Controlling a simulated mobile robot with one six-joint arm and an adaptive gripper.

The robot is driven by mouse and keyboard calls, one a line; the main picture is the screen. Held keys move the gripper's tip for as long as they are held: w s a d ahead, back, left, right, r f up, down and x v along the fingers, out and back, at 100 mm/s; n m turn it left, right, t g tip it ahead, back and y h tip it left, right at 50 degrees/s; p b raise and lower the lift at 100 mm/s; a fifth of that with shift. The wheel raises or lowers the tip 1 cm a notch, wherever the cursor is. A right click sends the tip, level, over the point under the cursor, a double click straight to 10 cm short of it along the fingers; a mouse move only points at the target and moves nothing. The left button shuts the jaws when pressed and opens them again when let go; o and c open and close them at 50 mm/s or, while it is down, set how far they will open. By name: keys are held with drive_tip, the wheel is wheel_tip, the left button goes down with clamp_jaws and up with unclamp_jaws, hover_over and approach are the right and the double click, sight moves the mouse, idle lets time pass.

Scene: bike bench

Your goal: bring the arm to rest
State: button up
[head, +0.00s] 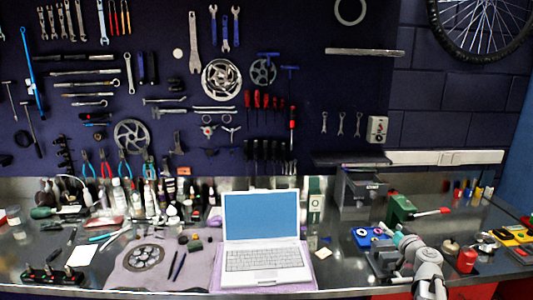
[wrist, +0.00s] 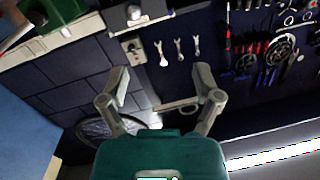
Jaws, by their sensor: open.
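My gripper (wrist: 160,78) shows in the wrist view with its two grey fingers spread apart above the green gripper body. Nothing is between the fingertips. The wrist view is turned over, with the bench side at the top and the wheel at the bottom. In the head view my pale grey arm rises at the lower right, over the front of the bench. The gripper end there is small and crowded by bench items, so its fingers are hard to make out.
The metal bench (head: 340,271) holds an open laptop (head: 262,222), a green tool with a red handle (head: 402,209), a blue box (head: 366,236) and a red can (head: 467,260). Tools hang on the dark wall behind. A bicycle wheel (head: 482,25) hangs upper right.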

drive_tip(key=s+a+f+n+g+y, duration=0.1)
drive_tip(key=s+a+f+g, duration=0.1)
drive_tip(key=a, duration=0.4)
drive_tip(key=s+a+f+n+g+y, duration=0.1)
drive_tip(key=s+a+f+g, duration=0.1)
drive_tip(key=a+f+g, duration=0.2)
drive_tip(key=s+a+f+n+g+y, duration=0.1)
drive_tip(key=s+a+f+g+y, duration=0.1)
drive_tip(key=a, duration=0.8)
drive_tip(key=shift+s+f+n+g, duration=0.15)
drive_tip(key=shift+s+f+g, duration=0.15)
drive_tip(key=shift+f, duration=0.4)
drive_tip(key=shift+s+f+n+g, duration=0.15)
drive_tip(key=shift+f+g, duration=0.15)
drive_tip(key=shift+f, duration=0.35)
drive_tip(key=s+a+f+m+g+h, duration=0.1)
drive_tip(key=s+a+f+g+h, duration=0.1)
drive_tip(key=s, duration=0.5)
drive_tip(key=s+a+f+m+g+h, duration=0.1)
drive_tip(key=s+a+f+g+h, duration=0.1)
drive_tip(key=s+f+g+h, duration=0.2)
drive_tip(key=s+g, duration=0.2)
drive_tip(key=s, duration=0.1)
drive_tip(key=shift+s+a+f, duration=0.2)
drive_tip(key=shift+s+f, duration=0.1)
drive_tip(key=shift+f, duration=0.1)
drive_tip(key=c, duration=0.3)
drive_tip(key=shift+c, duration=0.2)
drive_tip(key=shift+d, duration=0.15)
